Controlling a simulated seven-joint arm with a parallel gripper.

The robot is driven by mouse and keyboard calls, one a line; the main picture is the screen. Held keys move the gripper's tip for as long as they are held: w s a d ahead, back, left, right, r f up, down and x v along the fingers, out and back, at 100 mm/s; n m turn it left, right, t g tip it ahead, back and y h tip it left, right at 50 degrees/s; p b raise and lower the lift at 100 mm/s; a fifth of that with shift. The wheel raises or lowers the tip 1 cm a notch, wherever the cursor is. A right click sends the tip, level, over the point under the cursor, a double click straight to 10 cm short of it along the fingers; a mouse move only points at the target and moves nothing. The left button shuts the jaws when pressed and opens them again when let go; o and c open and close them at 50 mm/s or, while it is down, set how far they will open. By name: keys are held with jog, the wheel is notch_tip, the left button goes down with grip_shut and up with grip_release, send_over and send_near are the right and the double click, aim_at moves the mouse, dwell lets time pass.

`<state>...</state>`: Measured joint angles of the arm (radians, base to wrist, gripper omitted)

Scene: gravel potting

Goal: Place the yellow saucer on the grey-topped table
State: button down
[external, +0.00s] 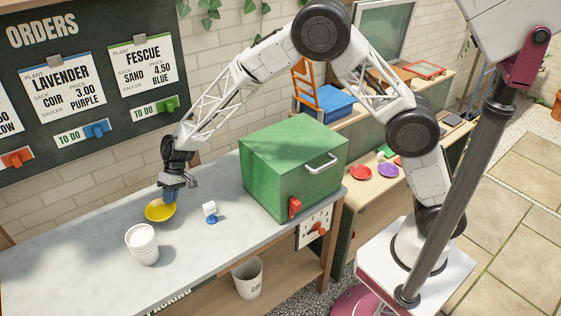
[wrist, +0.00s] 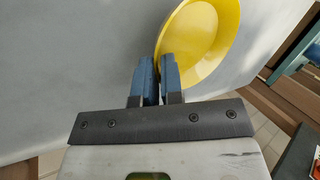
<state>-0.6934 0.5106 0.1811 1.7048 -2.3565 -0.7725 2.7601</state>
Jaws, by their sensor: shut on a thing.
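The yellow saucer (external: 160,212) is a shallow round dish at the left end of my arm, over the grey-topped table (external: 70,260). My gripper (external: 170,194) is shut on the saucer's rim. In the wrist view my blue fingertips (wrist: 159,72) pinch the near left rim of the saucer (wrist: 208,40), with one finger outside it and one inside. The saucer is empty. It is at or just above the grey top; I cannot tell whether it touches.
A green box (external: 292,165) fills the table's right end. Red and purple saucers (external: 388,170) lie on the wooden bench beyond.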

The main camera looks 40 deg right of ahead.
jog(key=shift+f, duration=1.75)
jog(key=shift+f, duration=0.1)
jog(key=c, duration=1.5)
grip_release()
jog(key=shift+c, duration=0.2)
jog(key=v, duration=1.2)
